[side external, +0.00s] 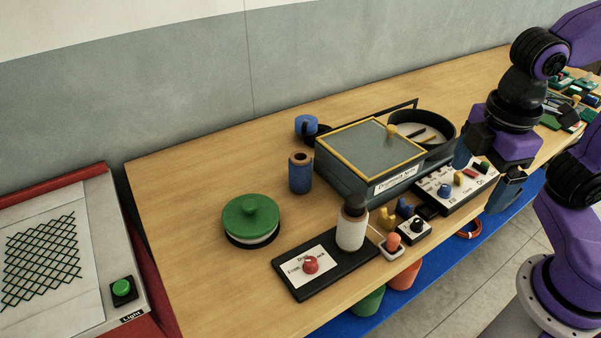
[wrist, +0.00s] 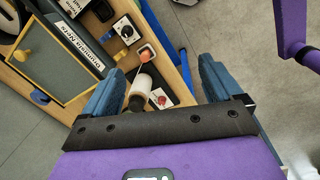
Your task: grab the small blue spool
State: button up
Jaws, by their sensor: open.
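A blue upright cylinder with a brown top and dark centre hole (side external: 300,174) stands on the wooden table, left of the grey box; it looks most like the blue spool. A shorter blue round object with a black part (side external: 305,125) sits behind it, and I cannot tell whether it is a spool. My gripper (side external: 484,175) is open and empty, above the table's front right edge, well to the right of both. In the wrist view, the two blue fingers are spread apart (wrist: 161,67) with nothing held.
The grey box with a yellow-rimmed lid (side external: 368,150) stands between my gripper and the blue cylinder. A white bottle (side external: 351,228), a red-knob panel (side external: 310,265), a switch panel (side external: 455,188) and a green-lidded pot (side external: 250,218) stand nearby.

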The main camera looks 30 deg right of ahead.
jog(key=w+a+n+t+h, duration=0.3)
jog(key=w+a+n+h, duration=0.2)
jog(key=w+a, duration=0.75)
jog(key=w+a+n+t+h, duration=0.3)
jog(key=w+a+n+h, duration=0.25)
jog(key=w+a, duration=0.75)
send_near(295, 170)
jog(key=shift+h, duration=0.25)
jog(key=v, duration=0.4)
jog(key=shift+s+a, duration=0.25)
jog(key=shift+s, duration=0.1)
jog(key=shift+f, duration=0.3)
jog(key=x, duration=1.2)
jog(key=shift+w, duration=0.1)
jog(key=shift+x, duration=2.65)
jog(key=shift+w+a+r, duration=0.1)
jog(key=shift+w+r, duration=0.1)
jog(key=c, duration=1.1)
